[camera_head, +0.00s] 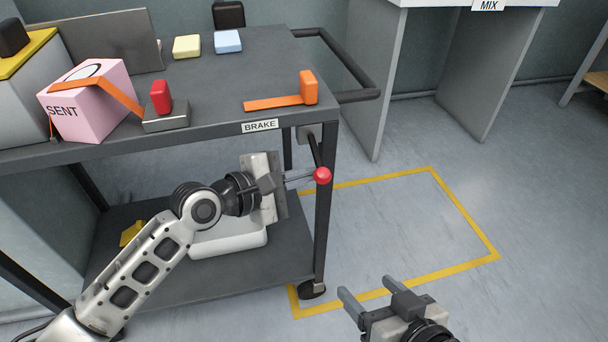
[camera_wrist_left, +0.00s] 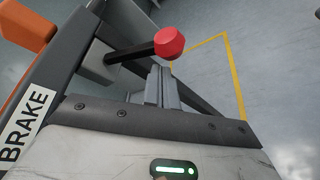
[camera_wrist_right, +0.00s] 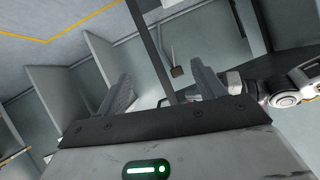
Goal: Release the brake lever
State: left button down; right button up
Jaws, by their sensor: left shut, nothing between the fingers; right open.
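The brake lever is a dark rod with a red knob (camera_head: 322,175), mounted at the right end of the cart below the BRAKE label (camera_head: 260,126). In the head view the rod slants down from its bracket to the knob. My left gripper (camera_head: 310,177) is shut and empty, its fingertips close by the knob. In the left wrist view the knob (camera_wrist_left: 169,43) shows just beyond the shut fingers (camera_wrist_left: 160,75); I cannot tell whether they touch it. My right gripper (camera_head: 364,296) is open and empty, low over the floor at the front.
The grey cart (camera_head: 225,75) carries a pink box (camera_head: 100,112), a red-topped block (camera_head: 162,98) and an orange L-shaped piece (camera_head: 308,88). The cart's post stands beside the lever. A yellow floor outline (camera_head: 465,228) lies to the right, with clear floor inside.

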pick_arm(q)
jog(key=shift+s+d+r, duration=0.15)
jog(key=shift+s+r, duration=0.15)
jog(key=shift+s, duration=0.1)
pick_arm(e)
jog(key=shift+d+f, duration=0.1)
jog(key=shift+f, duration=0.55)
